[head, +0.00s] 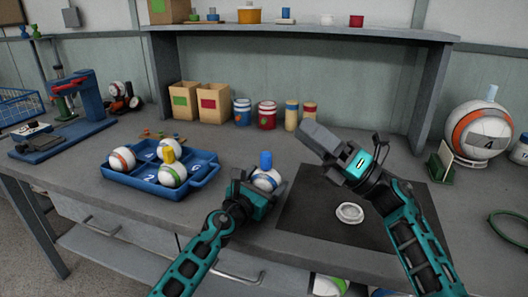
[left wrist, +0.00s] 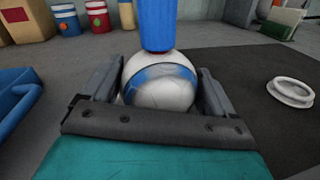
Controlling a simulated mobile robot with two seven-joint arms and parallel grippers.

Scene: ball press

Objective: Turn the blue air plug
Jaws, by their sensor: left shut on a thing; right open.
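The blue air plug (head: 265,160) stands upright on top of a white ball with a blue band (head: 267,181). In the left wrist view the plug (left wrist: 157,24) rises from the top of the ball (left wrist: 160,82), and its upper end is cut off. My left gripper (head: 258,190) is shut on the ball, with one finger on each side; the gripper also shows in the left wrist view (left wrist: 161,100). My right gripper (head: 318,142) is open and empty, to the right of the plug and apart from it.
A white ring (head: 349,213) lies on the black mat (head: 310,215), right of the held ball. A blue tray (head: 199,186) with balls and a yellow plug (head: 168,155) stands to the left. Jars and boxes (head: 214,103) stand behind, under a shelf (head: 300,31).

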